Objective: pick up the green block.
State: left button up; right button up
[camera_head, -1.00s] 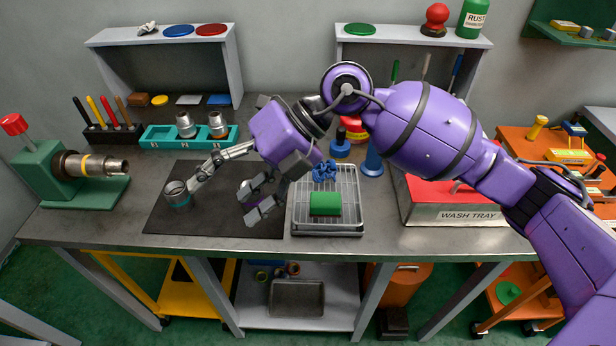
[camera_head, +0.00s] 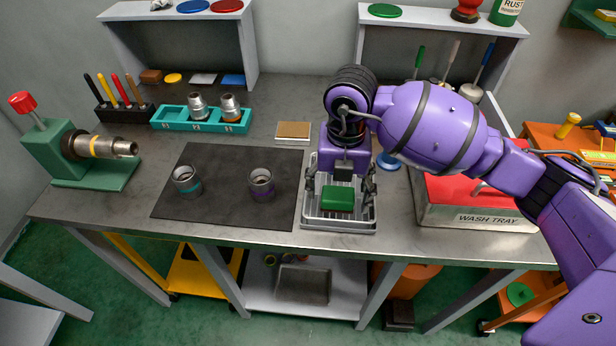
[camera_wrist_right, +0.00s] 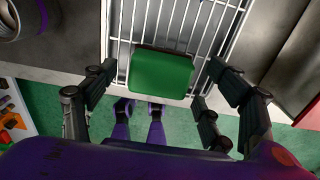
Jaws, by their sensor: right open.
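The green block (camera_head: 338,198) lies on the wire rack of a metal tray (camera_head: 338,225) at the front of the bench. In the right wrist view the green block (camera_wrist_right: 161,74) sits near the middle, between the two spread fingers. My right gripper (camera_head: 341,188) is open over the tray, with one finger to each side of the block and no visible contact. It also shows in the right wrist view (camera_wrist_right: 162,98). My left gripper is not in view.
A dark mat (camera_head: 222,205) with two metal fittings lies left of the tray. The red-topped wash tray (camera_head: 480,205) stands to the right. A teal holder (camera_head: 200,119) with fittings and a green vise (camera_head: 85,160) are further left.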

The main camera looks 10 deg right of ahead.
jog(key=shift+f, duration=0.75)
jog(key=shift+s, duration=0.1)
jog(key=c, duration=1.3)
jog(key=shift+r, duration=0.1)
jog(key=shift+r, duration=0.55)
jog(key=s+a+r, duration=0.1)
jog(key=s+r, duration=0.3)
jog(key=s+a+r+p, duration=0.1)
jog(key=s+a+r, duration=0.1)
jog(key=s+r, duration=0.2)
jog(key=s+a+r, duration=0.1)
jog(key=s+r, duration=0.3)
jog(key=s, duration=0.1)
jog(key=shift+a, duration=0.3)
